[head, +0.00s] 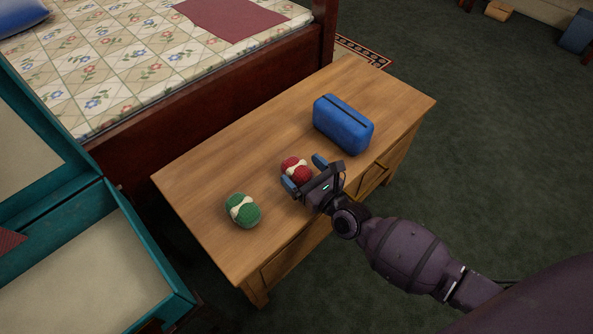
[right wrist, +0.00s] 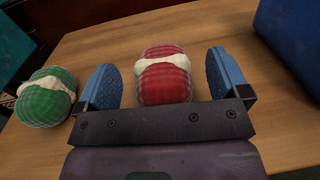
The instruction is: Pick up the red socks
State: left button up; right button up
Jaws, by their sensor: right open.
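The red socks (head: 295,170), a rolled ball with a cream band, lie on the wooden table top. My right gripper (head: 304,174) is open, low over the table, with its blue fingers on either side of the red socks. In the right wrist view the red socks (right wrist: 164,80) sit between the two fingers (right wrist: 163,85), with a gap on each side. Contact with the fingers does not show. My left gripper is in neither view.
Green socks (head: 243,211) lie left of the red pair on the wooden table (head: 195,180). A blue pouch (head: 343,124) stands to the right. A teal open case (head: 150,245) is at the left, and a bed (head: 120,55) with a patterned cover is behind.

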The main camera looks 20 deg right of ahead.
aim_at(303, 171)
jog(key=c, duration=1)
jog(key=r+p, duration=0.3)
jog(key=r, duration=0.6)
jog(key=shift+w+p, duration=0.2)
jog(key=shift+p, duration=0.2)
pick_arm(q)
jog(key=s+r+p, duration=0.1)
jog(key=p, duration=0.2)
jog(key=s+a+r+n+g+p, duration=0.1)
jog(key=p, duration=0.1)
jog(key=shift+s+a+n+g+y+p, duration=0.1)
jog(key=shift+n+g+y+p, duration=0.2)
jog(key=shift+p, duration=0.1)
pick_arm(e)
notch_tip(303, 171, up, 11)
jog(key=shift+s, duration=0.2)
